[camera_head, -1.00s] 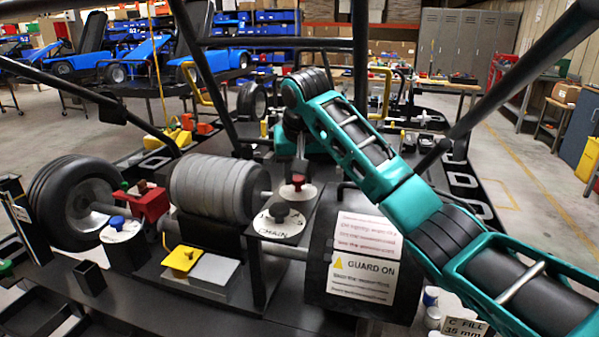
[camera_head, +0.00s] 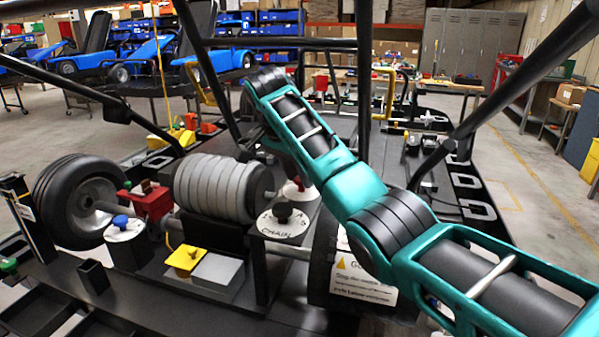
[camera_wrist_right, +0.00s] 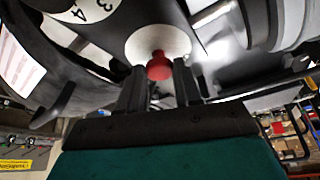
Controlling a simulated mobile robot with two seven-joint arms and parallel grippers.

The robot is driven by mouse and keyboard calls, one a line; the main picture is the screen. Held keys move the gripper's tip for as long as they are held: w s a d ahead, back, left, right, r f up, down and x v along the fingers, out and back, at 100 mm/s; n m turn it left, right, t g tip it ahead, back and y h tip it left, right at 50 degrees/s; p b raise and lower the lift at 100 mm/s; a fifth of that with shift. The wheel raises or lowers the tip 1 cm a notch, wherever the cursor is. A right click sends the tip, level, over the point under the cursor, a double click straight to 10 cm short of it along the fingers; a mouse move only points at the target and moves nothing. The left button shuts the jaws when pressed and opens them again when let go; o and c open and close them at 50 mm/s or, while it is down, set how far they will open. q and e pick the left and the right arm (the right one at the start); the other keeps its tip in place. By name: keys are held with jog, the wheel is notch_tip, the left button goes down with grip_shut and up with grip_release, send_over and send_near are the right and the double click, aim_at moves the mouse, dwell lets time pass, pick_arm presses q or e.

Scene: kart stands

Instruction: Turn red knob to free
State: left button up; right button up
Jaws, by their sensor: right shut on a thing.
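The red knob (camera_wrist_right: 159,66) stands on a round white dial plate (camera_wrist_right: 158,42) in the right wrist view. My right gripper (camera_wrist_right: 160,82) has its two dark fingers on either side of the knob and is shut on it. In the head view the red knob (camera_head: 298,182) and its white dial (camera_head: 300,193) show only partly, beside my teal right arm. The knob's pointing direction and any "free" mark cannot be read. My left gripper is not in view.
A black knob on a dial marked CHAIN (camera_head: 283,224) sits just in front. A grey ribbed drum (camera_head: 215,187), a blue knob (camera_head: 121,221), a yellow part (camera_head: 184,258) and a guard sign (camera_head: 360,285) are close by. Black frame bars cross above.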

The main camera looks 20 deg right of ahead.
jog(key=shift+r+m+g, duration=0.1)
jog(key=shift+m+g, duration=0.2)
jog(key=shift+m, duration=0.5)
jog(key=o, duration=1)
jog(key=shift+o, duration=0.2)
jog(key=v, duration=1.2)
jog(key=shift+a+r, duration=0.3)
jog(key=shift+r, duration=0.05)
